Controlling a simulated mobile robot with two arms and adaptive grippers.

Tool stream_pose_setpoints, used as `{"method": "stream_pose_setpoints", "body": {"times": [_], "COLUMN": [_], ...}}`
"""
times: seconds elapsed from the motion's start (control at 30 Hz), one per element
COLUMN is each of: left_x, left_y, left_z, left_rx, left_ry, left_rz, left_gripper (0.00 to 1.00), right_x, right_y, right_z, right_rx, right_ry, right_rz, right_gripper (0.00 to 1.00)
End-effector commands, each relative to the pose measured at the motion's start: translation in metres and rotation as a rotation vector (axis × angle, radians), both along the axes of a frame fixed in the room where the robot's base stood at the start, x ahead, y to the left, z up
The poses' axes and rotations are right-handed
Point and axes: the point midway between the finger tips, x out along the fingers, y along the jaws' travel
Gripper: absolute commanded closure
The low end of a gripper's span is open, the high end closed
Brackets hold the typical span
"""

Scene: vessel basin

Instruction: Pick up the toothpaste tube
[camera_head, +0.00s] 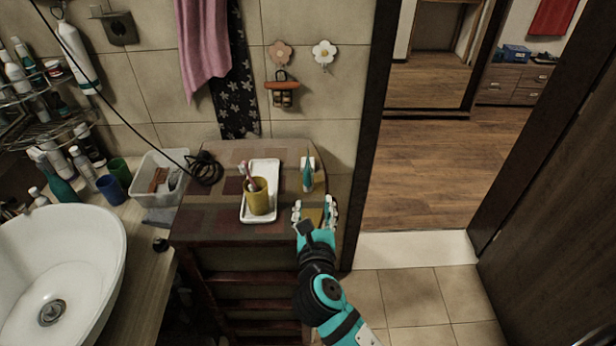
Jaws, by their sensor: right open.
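A slim teal item with a white part around it (308,176) stands near the right side of the dark patterned cabinet top (215,224). It may be the toothpaste tube, but it is too small to tell for sure. My right gripper (314,208) reaches in from the lower right, over the right front part of the cabinet top. It is open, its fingers pointing away from me, just short of the teal item and apart from it. A tan patch shows between the fingers. My left gripper is not in view.
A white tray (246,214) holding a yellow cup (257,198) with toothbrushes lies left of my gripper. A dark door frame (371,150) rises close on the right.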

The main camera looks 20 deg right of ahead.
Motion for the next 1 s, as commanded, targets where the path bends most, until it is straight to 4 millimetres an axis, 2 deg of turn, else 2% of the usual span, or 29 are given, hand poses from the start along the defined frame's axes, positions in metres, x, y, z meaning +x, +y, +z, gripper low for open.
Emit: {"method": "stream_pose_setpoints", "body": {"times": [0.17, 0.5, 0.6, 0.83, 1.0], "left_x": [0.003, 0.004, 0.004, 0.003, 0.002], "left_y": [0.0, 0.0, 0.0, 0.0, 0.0], "left_z": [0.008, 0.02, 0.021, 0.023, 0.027], "left_rx": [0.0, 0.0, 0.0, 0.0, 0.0], "left_ry": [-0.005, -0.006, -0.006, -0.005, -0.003], "left_rz": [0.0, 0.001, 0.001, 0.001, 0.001], "left_gripper": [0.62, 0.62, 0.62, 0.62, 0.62], "right_x": [0.026, 0.094, 0.107, 0.122, 0.146], "right_y": [-0.007, -0.026, -0.029, -0.032, -0.033], "right_z": [0.001, -0.011, -0.014, -0.017, -0.022], "right_rx": [-0.022, -0.017, -0.017, -0.015, -0.015], "right_ry": [-0.002, 0.0, 0.0, -0.001, 0.001], "right_rz": [0.001, 0.001, 0.001, 0.001, 0.001], "right_gripper": [0.53, 0.53, 0.53, 0.53, 0.53]}}
